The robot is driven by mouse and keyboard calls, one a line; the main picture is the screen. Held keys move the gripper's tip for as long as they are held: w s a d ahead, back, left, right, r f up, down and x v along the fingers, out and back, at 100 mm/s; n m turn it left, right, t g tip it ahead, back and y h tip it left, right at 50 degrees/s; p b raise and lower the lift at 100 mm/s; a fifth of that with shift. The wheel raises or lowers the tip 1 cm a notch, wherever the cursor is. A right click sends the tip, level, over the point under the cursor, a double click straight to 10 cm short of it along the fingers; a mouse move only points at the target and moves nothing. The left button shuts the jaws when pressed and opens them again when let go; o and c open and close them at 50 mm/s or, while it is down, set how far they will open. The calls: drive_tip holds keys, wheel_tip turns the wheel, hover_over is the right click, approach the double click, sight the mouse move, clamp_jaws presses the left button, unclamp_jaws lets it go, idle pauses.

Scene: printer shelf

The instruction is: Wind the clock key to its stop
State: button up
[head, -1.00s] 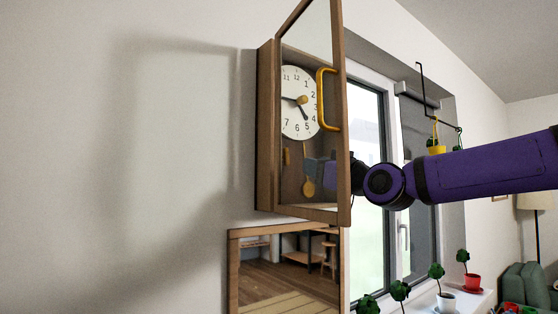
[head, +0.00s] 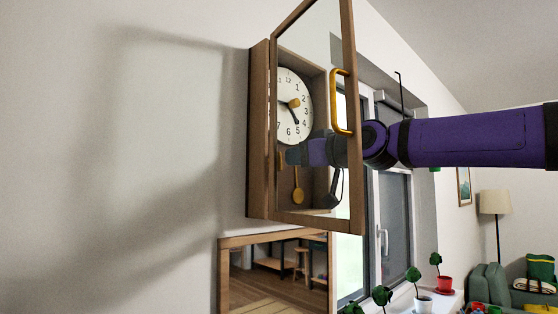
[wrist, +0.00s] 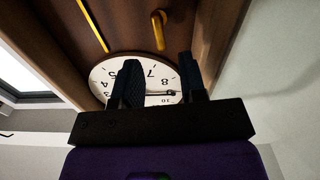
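The wall clock (head: 258,150) has a wooden case and a white dial (head: 283,118). A rounded brass piece (head: 294,103) sits at the dial's middle. Its glass door (head: 352,190) stands open, with a brass handle (head: 335,100). My gripper (head: 293,155) is seen through the glass, below the dial. In the wrist view my gripper (wrist: 159,70) is open, its fingers apart before the upside-down dial (wrist: 103,72). Nothing shows held between them. A short brass piece (wrist: 160,30) is on the case's back; I cannot tell whether it is the key. The pendulum bob (head: 298,196) hangs low in the case.
My arm passes close to the open door's edge. The wall to the left is bare.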

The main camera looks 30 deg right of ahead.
drive_tip(key=w+a, duration=0.1)
drive_tip(key=w, duration=0.5)
drive_tip(key=shift+w, duration=0.2)
drive_tip(key=shift+a, duration=0.1)
drive_tip(key=shift+c, duration=0.2)
clamp_jaws()
